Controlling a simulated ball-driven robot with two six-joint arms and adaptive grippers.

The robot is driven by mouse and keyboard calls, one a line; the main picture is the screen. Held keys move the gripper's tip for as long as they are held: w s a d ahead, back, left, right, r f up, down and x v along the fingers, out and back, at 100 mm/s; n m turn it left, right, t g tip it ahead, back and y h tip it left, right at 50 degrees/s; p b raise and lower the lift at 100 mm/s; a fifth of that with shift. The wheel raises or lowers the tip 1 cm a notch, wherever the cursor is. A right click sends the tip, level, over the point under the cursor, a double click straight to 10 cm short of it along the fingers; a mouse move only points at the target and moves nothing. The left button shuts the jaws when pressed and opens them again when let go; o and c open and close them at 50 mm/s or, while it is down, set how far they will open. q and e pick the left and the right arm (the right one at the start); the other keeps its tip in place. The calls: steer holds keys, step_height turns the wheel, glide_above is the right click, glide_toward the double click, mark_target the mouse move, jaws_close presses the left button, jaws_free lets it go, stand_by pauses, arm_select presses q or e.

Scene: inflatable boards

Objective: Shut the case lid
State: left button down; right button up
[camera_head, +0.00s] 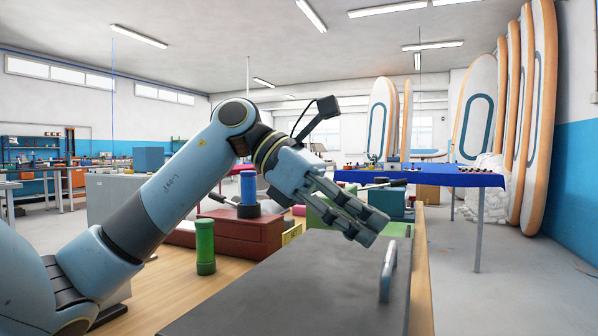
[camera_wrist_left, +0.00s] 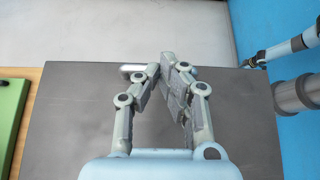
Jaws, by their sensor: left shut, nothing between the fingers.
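The case lid (camera_head: 290,285) is a broad dark grey panel at the bottom right of the head view. It looks flat and close to level. The case body under it is hidden, so I cannot tell if a gap is left. A pale metal handle (camera_head: 387,270) stands near its right edge. My left gripper (camera_head: 368,232) is shut and empty, above the lid's far part and left of the handle. In the left wrist view, the gripper (camera_wrist_left: 168,68) reaches over the lid (camera_wrist_left: 70,120), with the handle (camera_wrist_left: 133,72) partly behind a finger. My right gripper is not seen.
A green cylinder (camera_head: 205,247) stands on the wooden bench (camera_head: 180,290) left of the lid. Behind it are a dark red box (camera_head: 240,232) and a blue cylinder (camera_head: 248,190). A table with a blue cloth (camera_head: 450,180) stands farther back. The floor at right is clear.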

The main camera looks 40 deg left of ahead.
arm_select(q)
steer(key=v, duration=0.9)
steer(key=shift+d+r, duration=0.35)
steer(key=shift+s, duration=0.15)
